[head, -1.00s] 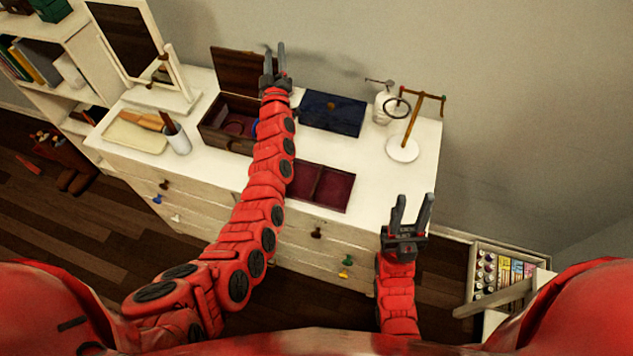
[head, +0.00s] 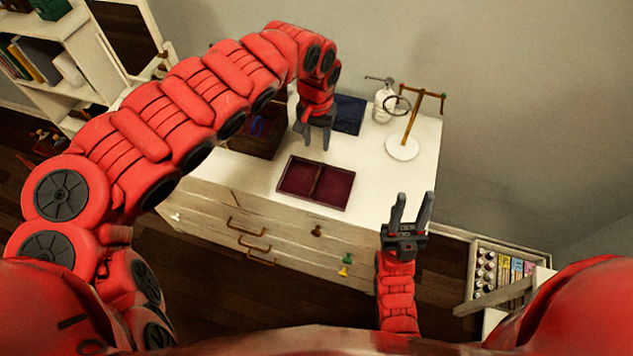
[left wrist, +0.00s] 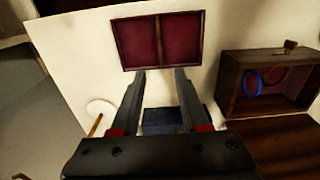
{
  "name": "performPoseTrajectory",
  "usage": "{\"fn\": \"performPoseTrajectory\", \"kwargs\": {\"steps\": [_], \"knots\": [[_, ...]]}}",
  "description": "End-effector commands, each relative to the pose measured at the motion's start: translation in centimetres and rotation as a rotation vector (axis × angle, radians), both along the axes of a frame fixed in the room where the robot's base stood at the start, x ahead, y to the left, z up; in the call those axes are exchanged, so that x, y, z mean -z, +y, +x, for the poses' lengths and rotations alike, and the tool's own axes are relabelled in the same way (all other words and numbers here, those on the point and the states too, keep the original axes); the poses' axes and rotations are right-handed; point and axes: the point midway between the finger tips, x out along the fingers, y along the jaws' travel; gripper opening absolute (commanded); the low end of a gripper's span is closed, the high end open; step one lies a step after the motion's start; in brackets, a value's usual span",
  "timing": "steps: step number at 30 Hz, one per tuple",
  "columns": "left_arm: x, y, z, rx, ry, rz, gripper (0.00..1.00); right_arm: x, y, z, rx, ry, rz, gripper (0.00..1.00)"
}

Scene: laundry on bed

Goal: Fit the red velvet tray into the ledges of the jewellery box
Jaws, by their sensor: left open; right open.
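The red velvet tray (head: 298,180), with one divider, lies flat on the white dresser top near its front edge. In the left wrist view the tray (left wrist: 183,40) is just beyond my fingertips. The wooden jewellery box (head: 262,143) stands behind and left of the tray, partly hidden by my left arm. In the left wrist view the box (left wrist: 235,105) is open, with a blue ring (left wrist: 253,85) inside. My left gripper (head: 313,143) points down, open and empty, above the dresser just behind the tray.
A dark blue case (head: 349,115) lies behind my left gripper. A stand (head: 403,147) with a wooden crossbar and a white bottle (head: 384,105) are at the back right. The dresser top (head: 385,185) right of the tray is clear.

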Motion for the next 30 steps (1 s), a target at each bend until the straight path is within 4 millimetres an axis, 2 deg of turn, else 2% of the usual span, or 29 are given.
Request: {"fn": "performPoseTrajectory", "kwargs": {"steps": [5, 18, 20, 26, 30], "knots": [[3.4, 0.2, -0.2, 0.000, 0.005, 0.007, 0.45, 3.3, 0.0, 0.0, 0.000, 0.000, 0.000, 0.40], [10.3, -0.1, -0.2, 0.000, 0.005, -0.003, 0.45, 6.5, 0.0, 0.0, 0.000, 0.000, 0.000, 0.40], [10.6, -0.2, -0.3, 0.003, 0.008, 0.002, 0.45, 5.4, 0.0, 0.0, 0.000, 0.000, 0.000, 0.40], [12.1, 0.0, -0.2, 0.002, 0.003, 0.003, 0.45, 5.0, 0.0, 0.0, 0.000, 0.000, 0.000, 0.40], [13.7, -0.2, -0.4, 0.003, 0.007, 0.000, 0.45, 3.6, 0.0, 0.0, 0.000, 0.000, 0.000, 0.40]]}}
